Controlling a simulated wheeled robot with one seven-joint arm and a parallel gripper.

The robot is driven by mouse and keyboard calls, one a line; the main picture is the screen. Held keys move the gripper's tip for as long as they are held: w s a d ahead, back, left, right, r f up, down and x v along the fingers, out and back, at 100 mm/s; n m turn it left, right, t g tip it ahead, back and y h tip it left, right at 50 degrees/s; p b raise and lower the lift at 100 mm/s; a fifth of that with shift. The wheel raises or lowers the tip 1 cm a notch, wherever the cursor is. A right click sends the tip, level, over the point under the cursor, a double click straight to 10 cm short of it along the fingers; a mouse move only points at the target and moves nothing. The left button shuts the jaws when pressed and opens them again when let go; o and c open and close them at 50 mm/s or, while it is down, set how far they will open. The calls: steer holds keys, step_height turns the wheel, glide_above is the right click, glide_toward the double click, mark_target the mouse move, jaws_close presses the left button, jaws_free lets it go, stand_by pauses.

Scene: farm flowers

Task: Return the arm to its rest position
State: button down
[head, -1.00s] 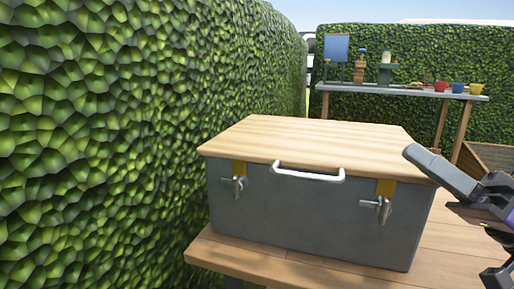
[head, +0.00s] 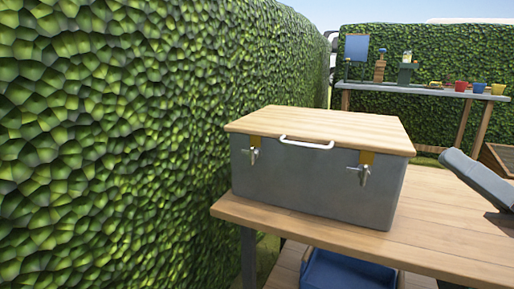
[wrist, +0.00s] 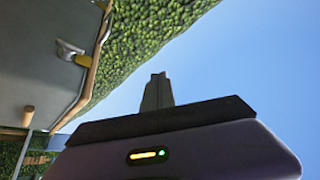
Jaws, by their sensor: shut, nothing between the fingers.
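My gripper (wrist: 157,88) shows in the wrist view as a dark shape against the sky, its fingers together with nothing between them. In the head view only a grey part of my arm shows at the right edge, over the wooden table (head: 440,235). A grey chest (head: 300,185) with a wooden lid, white handle and two metal latches stands on the table, its lid down. In the wrist view the chest (wrist: 40,75) appears turned sideways at the left, apart from my gripper.
A tall green hedge (head: 150,140) runs along the left, close to the table. A blue container (head: 345,272) sits on the shelf below. A far grey bench (head: 420,89) holds several pots and tools before another hedge.

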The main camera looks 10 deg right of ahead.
steer(key=w+d+f+m+t+h, duration=0.3)
steer(key=d+m+t+h, duration=0.3)
steer(key=d+m+h, duration=0.5)
steer(key=s+a+f+g+h, duration=0.2)
steer(key=f+h, duration=0.3)
steer(key=f, duration=0.2)
steer(key=s+a+f+g+h, duration=0.1)
steer(key=f+h, duration=0.4)
steer(key=f, duration=0.3)
steer(key=s+a+f+n+g+y+p, duration=0.1)
steer(key=s+a+f+n+g+y, duration=0.15)
steer(key=s+a+f, duration=0.55)
steer(key=s+a+f+n+g+y+p, duration=0.1)
steer(key=s+a+f+n+g+y, duration=0.2)
steer(key=s+a, duration=0.5)
steer(key=s+a+f+n+g+y+p, duration=0.1)
steer(key=s+a+f+n, duration=0.4)
steer(key=s, duration=0.6)
step_height(320, 180, up, 37)
steer(key=p, duration=3.7)
steer(key=shift+s+m+p, duration=0.15)
steer(key=shift+m+p, duration=0.15)
steer(key=shift+m, duration=0.05)
